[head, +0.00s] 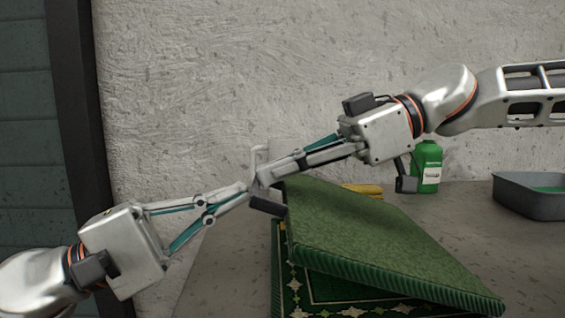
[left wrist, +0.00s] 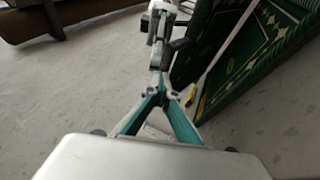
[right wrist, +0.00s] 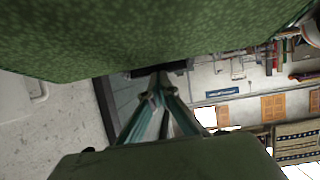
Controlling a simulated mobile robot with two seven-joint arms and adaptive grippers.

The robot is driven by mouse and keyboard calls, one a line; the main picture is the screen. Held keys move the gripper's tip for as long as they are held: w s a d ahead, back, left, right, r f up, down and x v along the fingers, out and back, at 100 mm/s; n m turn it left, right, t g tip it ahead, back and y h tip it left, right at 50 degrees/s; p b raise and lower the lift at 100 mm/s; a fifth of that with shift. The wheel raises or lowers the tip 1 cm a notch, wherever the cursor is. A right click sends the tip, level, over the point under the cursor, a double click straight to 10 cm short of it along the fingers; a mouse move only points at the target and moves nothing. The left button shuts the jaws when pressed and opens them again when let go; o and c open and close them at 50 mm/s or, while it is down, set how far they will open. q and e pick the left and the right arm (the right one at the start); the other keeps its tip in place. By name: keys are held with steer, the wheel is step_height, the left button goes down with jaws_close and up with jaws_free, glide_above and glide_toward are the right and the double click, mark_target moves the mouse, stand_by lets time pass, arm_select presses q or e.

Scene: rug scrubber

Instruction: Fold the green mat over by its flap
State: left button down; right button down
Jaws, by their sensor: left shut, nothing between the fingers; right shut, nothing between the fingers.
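The green mat's raised flap (head: 375,238) slopes down from its far left corner to the right, plain green side up. Below it lies the mat's dark patterned part (head: 335,297) with a pale border. My left gripper (head: 248,189) is shut and empty just left of the flap's raised corner. My right gripper (head: 268,180) is shut and empty by the same corner; the two grippers overlap in the head view, so whether they touch is unclear. The patterned side (left wrist: 235,50) shows in the left wrist view. The flap's plain side (right wrist: 150,35) fills the top of the right wrist view.
A green bottle (head: 428,166) and a yellow item (head: 363,189) stand behind the mat. A grey tub (head: 532,196) with something green inside is at the right. The grey surface (head: 445,210) between mat and tub is clear.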

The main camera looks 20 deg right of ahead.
arm_select(q)
steer(key=shift+s+d+r, duration=0.15)
steer(key=shift+s+r, duration=0.1)
steer(key=shift+r, duration=0.05)
arm_select(e)
steer(key=shift+s+a+f, duration=0.15)
steer(key=shift+f, duration=0.15)
arm_select(q)
steer(key=c, duration=2.2)
jaws_free()
steer(key=shift+s+d, duration=0.1)
steer(key=shift+s, duration=0.05)
arm_select(e)
steer(key=shift+f, duration=0.1)
arm_select(q)
steer(key=shift+r, duration=0.1)
